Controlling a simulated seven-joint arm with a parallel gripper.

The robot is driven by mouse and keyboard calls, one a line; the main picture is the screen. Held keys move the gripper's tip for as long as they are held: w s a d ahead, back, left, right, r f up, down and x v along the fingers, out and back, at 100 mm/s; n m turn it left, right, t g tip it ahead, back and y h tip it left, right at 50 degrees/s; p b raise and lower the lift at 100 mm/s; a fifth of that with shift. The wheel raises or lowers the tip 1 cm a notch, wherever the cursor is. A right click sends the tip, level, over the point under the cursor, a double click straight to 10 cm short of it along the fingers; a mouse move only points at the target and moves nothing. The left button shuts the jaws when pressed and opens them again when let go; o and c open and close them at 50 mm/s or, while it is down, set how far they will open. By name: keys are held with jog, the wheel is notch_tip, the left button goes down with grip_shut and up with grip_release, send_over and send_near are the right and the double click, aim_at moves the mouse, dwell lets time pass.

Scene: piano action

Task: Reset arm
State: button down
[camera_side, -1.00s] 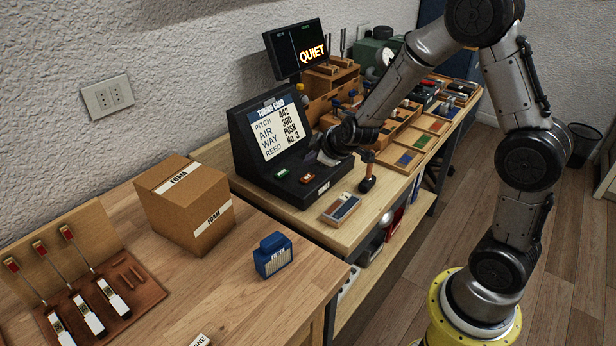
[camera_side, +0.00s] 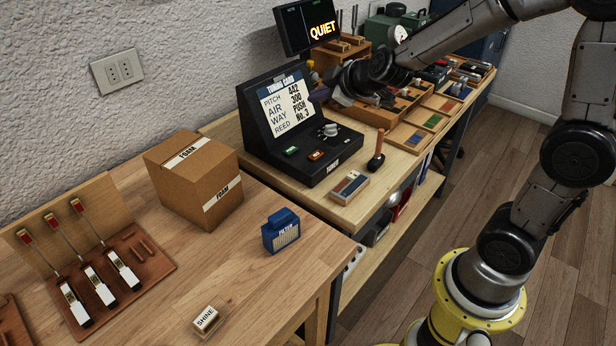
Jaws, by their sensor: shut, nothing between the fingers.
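My gripper (camera_side: 336,84) is raised behind and to the right of the black tuning card console (camera_side: 330,158), over the back part of the bench. It is small and dark against the cluttered wooden racks behind it. Its fingers are shut and hold nothing. The console carries a tuning card (camera_side: 286,104), a grey knob (camera_side: 329,130), a green button (camera_side: 290,150) and a red button (camera_side: 315,155). The gripper is apart from these controls. My arm hides part of the back of the bench.
A screen reading QUIET (camera_side: 309,24) stands behind the console. A wooden-handled tool (camera_side: 377,150) and a small box (camera_side: 350,187) are in front. A foam carton (camera_side: 195,185), blue filter (camera_side: 281,232) and shine block (camera_side: 206,320) sit on the near table. Trays (camera_side: 433,122) lie right.

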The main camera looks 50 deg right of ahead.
jog(key=s+a+r+y, duration=0.2)
jog(key=s+a+r, duration=0.2)
jog(key=s, duration=0.3)
jog(key=s+a+r+y, duration=0.1)
jog(key=s+a+r, duration=0.3)
jog(key=s, duration=0.2)
jog(key=s+f+m+g, duration=0.2)
jog(key=s+f+m, duration=0.1)
jog(key=s, duration=0.4)
jog(key=s+d+f+m+g, duration=0.1)
jog(key=s+f+m+g, duration=0.2)
jog(key=s, duration=0.5)
jog(key=shift+s+d+f, duration=0.2)
jog(key=shift+d+f, duration=0.05)
jog(key=shift+f, duration=0.35)
dwell(0.5)
